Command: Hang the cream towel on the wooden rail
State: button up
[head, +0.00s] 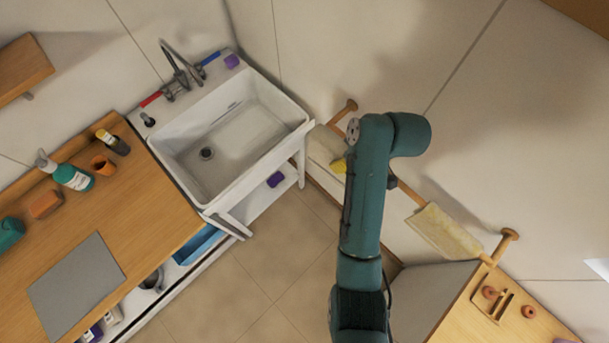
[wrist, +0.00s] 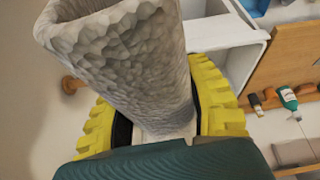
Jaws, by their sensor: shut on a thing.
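The cream towel (wrist: 130,60) is between the two yellow fingers of my gripper (wrist: 160,118) in the wrist view. It looks greyish there, with a bumpy texture and a folded, tube-like shape. In the head view my gripper (head: 339,166) is mostly hidden behind my arm, and the pale held towel (head: 325,147) shows beside its yellow fingertip, near the left part of the wooden rail (head: 405,190). The rail runs along the wall, and my arm covers its middle. I cannot tell whether the held towel touches the rail.
Another pale yellowish towel (head: 445,231) hangs over the rail's right part. The white sink (head: 300,125) stands left of my gripper. A wooden counter (head: 165,215) with bottles is at far left. A wooden top (head: 460,318) with small round items is at lower right.

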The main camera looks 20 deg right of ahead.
jog(key=shift+m, duration=0.5)
jog(key=d, duration=0.1)
jog(key=d+r, duration=0.1)
jog(key=d, duration=0.1)
jog(key=d+r, duration=0.1)
jog(key=shift+s+d+r, duration=0.2)
jog(key=shift+s+d, duration=0.05)
jog(key=shift+d, duration=0.1)
jog(key=shift+r+p, duration=0.2)
jog(key=shift+p, duration=0.2)
jog(key=w+d+b, duration=0.3)
jog(key=d+b, duration=0.1)
jog(key=d, duration=0.3)
notch_tip(320, 180, down, 19)
jog(key=b, duration=1)
jog(key=shift+w+d+r, duration=0.1)
jog(key=shift+d, duration=0.05)
jog(key=o, duration=1.3)
